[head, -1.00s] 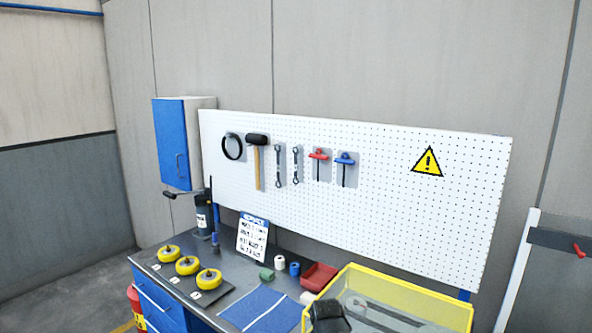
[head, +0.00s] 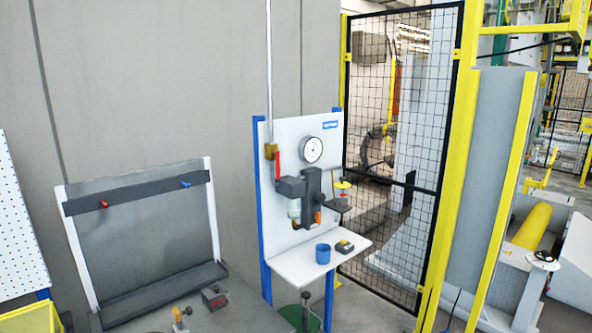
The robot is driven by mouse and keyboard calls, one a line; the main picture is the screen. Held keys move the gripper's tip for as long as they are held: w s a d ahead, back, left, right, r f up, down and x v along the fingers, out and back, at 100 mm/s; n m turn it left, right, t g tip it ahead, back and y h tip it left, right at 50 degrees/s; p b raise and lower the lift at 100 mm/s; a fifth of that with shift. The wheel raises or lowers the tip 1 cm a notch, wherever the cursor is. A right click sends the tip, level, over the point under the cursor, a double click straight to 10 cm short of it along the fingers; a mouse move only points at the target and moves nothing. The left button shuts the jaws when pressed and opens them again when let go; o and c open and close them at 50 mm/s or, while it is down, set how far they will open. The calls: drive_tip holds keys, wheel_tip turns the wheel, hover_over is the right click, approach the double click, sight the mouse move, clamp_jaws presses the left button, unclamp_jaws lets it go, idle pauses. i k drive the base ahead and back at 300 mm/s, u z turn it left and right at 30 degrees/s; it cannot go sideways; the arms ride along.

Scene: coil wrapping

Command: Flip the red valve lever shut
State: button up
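The red valve lever (head: 277,166) shows in the head view on the upper left of a white service panel (head: 327,137). It stands close to upright, roughly in line with a thin vertical pipe (head: 270,75). A brass-coloured valve body (head: 271,150) sits at its upper end. Nothing touches the lever. My gripper is not in view in this frame.
A round gauge (head: 312,149) and a dark grey filter unit (head: 311,190) sit right of the lever. Below, a white shelf (head: 300,268) holds a blue cup (head: 322,253) and a small dark box (head: 344,246). A grey rack (head: 140,235) stands left; a mesh fence (head: 400,120) stands right.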

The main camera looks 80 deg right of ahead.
sight(276, 153)
drive_tip(key=z, duration=3.9)
drive_tip(key=k, duration=1.15)
drive_tip(key=u, duration=0.8)
drive_tip(key=i, duration=1.05)
drive_tip(key=u, duration=0.05)
